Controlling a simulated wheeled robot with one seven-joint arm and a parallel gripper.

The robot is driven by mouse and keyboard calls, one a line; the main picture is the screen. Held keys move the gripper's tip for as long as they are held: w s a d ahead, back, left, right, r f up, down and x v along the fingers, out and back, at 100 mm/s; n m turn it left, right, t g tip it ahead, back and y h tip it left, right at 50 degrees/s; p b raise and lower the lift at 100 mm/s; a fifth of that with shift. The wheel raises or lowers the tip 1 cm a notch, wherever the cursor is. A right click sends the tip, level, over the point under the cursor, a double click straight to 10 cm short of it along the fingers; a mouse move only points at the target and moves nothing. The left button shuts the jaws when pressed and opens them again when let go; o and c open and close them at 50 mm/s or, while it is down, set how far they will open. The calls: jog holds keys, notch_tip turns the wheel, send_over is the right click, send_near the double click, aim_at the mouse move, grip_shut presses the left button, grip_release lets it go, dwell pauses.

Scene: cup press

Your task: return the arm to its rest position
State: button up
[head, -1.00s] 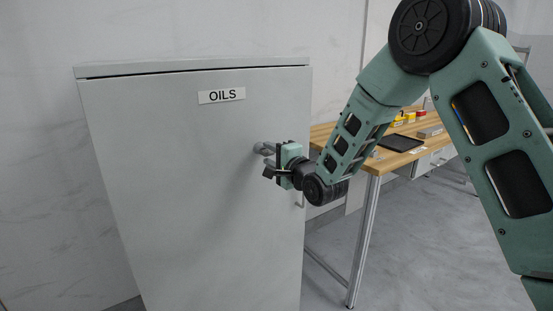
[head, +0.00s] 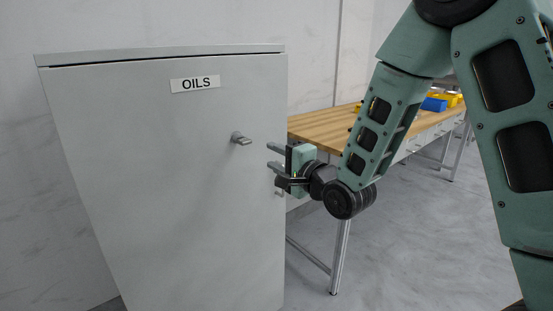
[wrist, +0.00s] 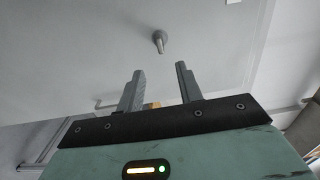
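A tall grey cabinet (head: 150,190) labelled OILS stands at the left in the head view, its door shut. Its small grey handle (head: 241,139) sticks out near the door's right side; it also shows in the wrist view (wrist: 159,42), beyond the fingertips. My gripper (head: 272,156) is to the right of the handle and apart from it. Its two fingers point toward the cabinet. In the wrist view the gripper (wrist: 159,70) is open, with nothing between the fingers. My arm is still bent and stretched out in front of me.
A wooden-topped workbench (head: 318,126) stands behind my arm, to the right of the cabinet. A blue bin (head: 434,104) and yellow items lie at its far end. Grey floor (head: 410,250) is open at the lower right.

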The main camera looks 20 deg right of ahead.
dwell(0.6)
jog(key=s+a+f+n+g+h+p, duration=0.1)
jog(key=s+a+n+g+p, duration=0.4)
jog(key=s+a+n+g, duration=0.65)
jog(key=s+d+r+n+g+h+p, duration=0.1)
jog(key=s+n+g, duration=0.1)
jog(key=s, duration=0.5)
jog(key=s+r+n+g+h+p, duration=0.1)
jog(key=s+n, duration=0.4)
jog(key=s, duration=0.3)
jog(key=s+d+r+n+g+h+p, duration=0.1)
jog(key=s+n+g+h+p, duration=0.1)
jog(key=s, duration=0.5)
jog(key=shift+s+d+n+g, duration=0.3)
jog(key=shift+s+n+g, duration=0.05)
jog(key=shift+n, duration=0.4)
jog(key=shift+w, duration=0.1)
jog(key=shift+c, duration=0.6)
